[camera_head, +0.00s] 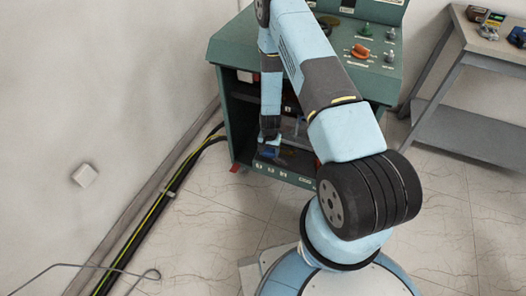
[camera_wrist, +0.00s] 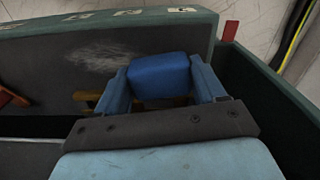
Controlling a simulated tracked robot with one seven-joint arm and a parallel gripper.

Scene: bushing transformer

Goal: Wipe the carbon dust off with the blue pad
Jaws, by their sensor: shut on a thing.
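The blue pad (camera_wrist: 160,76) is held between the two fingers of my gripper (camera_wrist: 162,84) in the wrist view. The carbon dust (camera_wrist: 103,54) is a pale, smeared, streaky patch on the dark inner face of the green cabinet, just left of the pad. The pad looks apart from most of the patch, and I cannot tell if it touches the surface. In the head view my gripper (camera_head: 268,150) reaches down into the open front of the green cabinet (camera_head: 222,120). The pad is a small blue spot there, mostly hidden.
A red-brown part (camera_wrist: 12,97) lies at the left inside the cabinet, and a yellowish bar shows behind my fingers. Cabinet walls close in around the gripper. In the head view, cables (camera_head: 165,195) run along the wall at left. A grey bench (camera_head: 470,125) stands at right.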

